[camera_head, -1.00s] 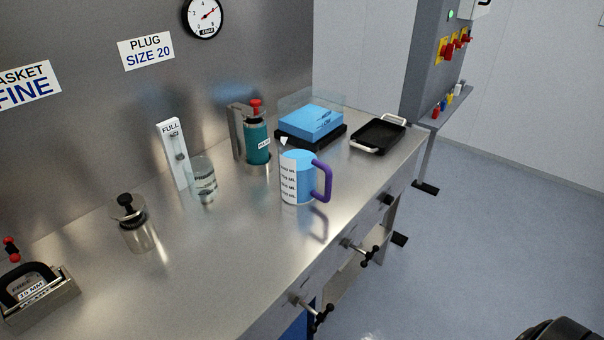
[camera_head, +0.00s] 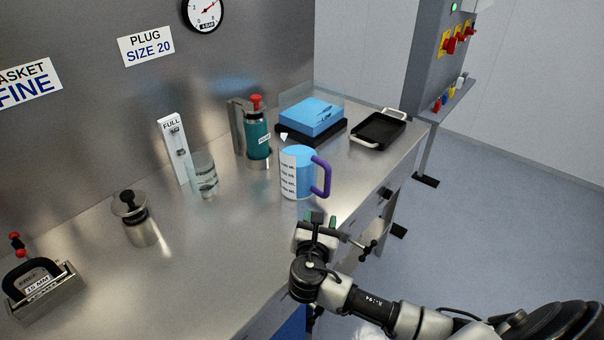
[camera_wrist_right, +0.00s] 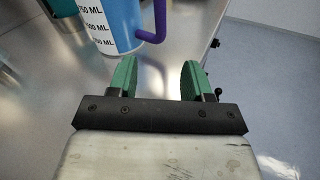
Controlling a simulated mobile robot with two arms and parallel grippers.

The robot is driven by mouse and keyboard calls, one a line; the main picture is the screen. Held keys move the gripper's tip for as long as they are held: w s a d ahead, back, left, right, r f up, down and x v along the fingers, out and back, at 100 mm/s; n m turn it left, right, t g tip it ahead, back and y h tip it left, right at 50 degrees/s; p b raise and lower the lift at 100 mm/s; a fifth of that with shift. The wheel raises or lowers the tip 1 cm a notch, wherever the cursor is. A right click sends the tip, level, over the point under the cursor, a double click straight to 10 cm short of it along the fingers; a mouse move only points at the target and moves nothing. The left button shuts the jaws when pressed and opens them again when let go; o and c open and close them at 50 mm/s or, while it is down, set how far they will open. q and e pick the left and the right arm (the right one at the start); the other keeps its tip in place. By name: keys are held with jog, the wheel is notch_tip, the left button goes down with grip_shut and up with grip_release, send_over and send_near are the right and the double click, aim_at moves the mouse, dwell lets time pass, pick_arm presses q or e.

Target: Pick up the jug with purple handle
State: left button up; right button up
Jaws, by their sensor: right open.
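The jug (camera_head: 297,176) is light blue with a white volume label and a purple handle (camera_head: 322,178) on its right side. It stands upright on the steel bench near the front edge. My right gripper (camera_head: 319,219) is open and empty, just in front of the jug and apart from it. In the right wrist view, the jug (camera_wrist_right: 119,25) and its handle (camera_wrist_right: 158,22) show at the top, beyond the two green fingers (camera_wrist_right: 157,80). The top of the jug is cut off there. My left gripper is not in view.
Behind the jug are a teal bottle (camera_head: 257,138) with a red top and a blue block (camera_head: 311,116). A black tray (camera_head: 378,130) lies to the right. A glass jar (camera_head: 204,175) and a metal canister (camera_head: 139,222) stand to the left. Valve handles (camera_head: 368,249) stick out below the bench edge.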

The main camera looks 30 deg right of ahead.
aim_at(327, 186)
jog(key=shift+n+t+h, duration=0.4)
jog(key=shift+n, duration=0.5)
jog(key=x, duration=0.3)
jog(key=r+x, duration=0.1)
jog(key=x, duration=0.2)
jog(key=shift+w+a+r, duration=0.1)
jog(key=shift+w+r, duration=0.05)
jog(key=shift+r, duration=0.05)
jog(key=shift+p+x, duration=0.7)
jog(key=shift+x, duration=2.35)
jog(key=shift+f, duration=0.1)
grip_shut()
